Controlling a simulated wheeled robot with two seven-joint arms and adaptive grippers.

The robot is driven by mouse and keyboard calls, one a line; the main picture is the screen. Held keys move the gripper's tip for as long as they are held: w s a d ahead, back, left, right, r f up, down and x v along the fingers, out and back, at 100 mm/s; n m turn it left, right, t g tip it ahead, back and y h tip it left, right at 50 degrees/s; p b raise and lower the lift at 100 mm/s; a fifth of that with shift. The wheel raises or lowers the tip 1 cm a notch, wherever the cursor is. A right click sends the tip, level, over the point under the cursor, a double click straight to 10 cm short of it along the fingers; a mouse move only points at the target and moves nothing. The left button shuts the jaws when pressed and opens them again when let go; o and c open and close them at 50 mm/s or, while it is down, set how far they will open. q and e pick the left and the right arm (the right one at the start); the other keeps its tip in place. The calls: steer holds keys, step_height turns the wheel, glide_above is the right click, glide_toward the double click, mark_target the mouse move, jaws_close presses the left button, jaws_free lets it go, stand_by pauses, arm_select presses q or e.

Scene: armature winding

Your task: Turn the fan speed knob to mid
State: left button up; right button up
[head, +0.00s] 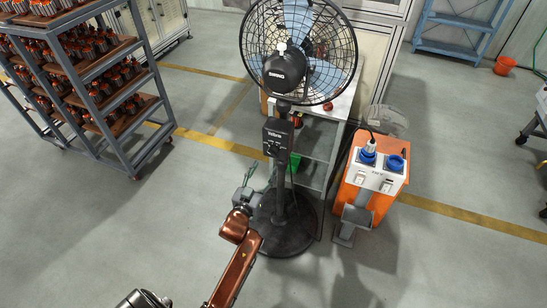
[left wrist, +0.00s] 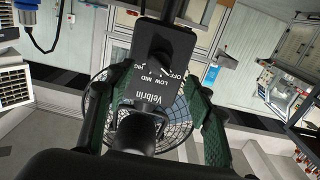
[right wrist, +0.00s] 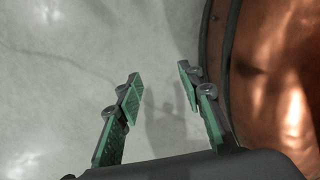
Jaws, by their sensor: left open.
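The black pedestal fan (head: 285,72) stands upright in the middle of the head view. Its black control box (head: 277,138) is on the pole below the fan head. In the left wrist view the box's panel (left wrist: 150,98) shows upside down, with OFF, LOW, MID and a partly covered HIGH label. The dark round speed knob (left wrist: 160,55) is beside these labels; its exact setting is hard to read. My left gripper (head: 268,182) is open below the box, its green-padded fingers (left wrist: 153,95) spread on either side of the panel, apart from the knob. My right gripper (right wrist: 160,88) is open and empty over the floor.
An orange cabinet (head: 352,183) with blue sockets stands right of the fan. A grey shelf table (head: 318,150) is close behind the pole. A rack (head: 130,95) of copper-wound parts stands at left. The floor in front is clear.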

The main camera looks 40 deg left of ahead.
mark_target(272, 155)
arm_select(q)
steer(key=b+x, duration=0.2)
steer(key=x, duration=0.4)
steer(key=shift+w+a+r, duration=0.15)
steer(key=shift+w+r, duration=0.05)
steer(key=shift+w, duration=0.2)
steer(key=shift+w+a+r, duration=0.1)
steer(key=shift+w+a, duration=0.05)
steer(key=shift+w, duration=0.3)
arm_select(e)
steer(key=w, duration=0.3)
steer(key=w+r, duration=0.1)
steer(key=w, duration=0.1)
steer(key=shift+w+a+r, duration=0.1)
steer(key=shift+w+a, duration=0.15)
steer(key=shift+a, duration=0.05)
arm_select(q)
steer(key=c, duration=1.2)
steer(key=shift+o, duration=0.2)
arm_select(e)
steer(key=shift+w, duration=0.1)
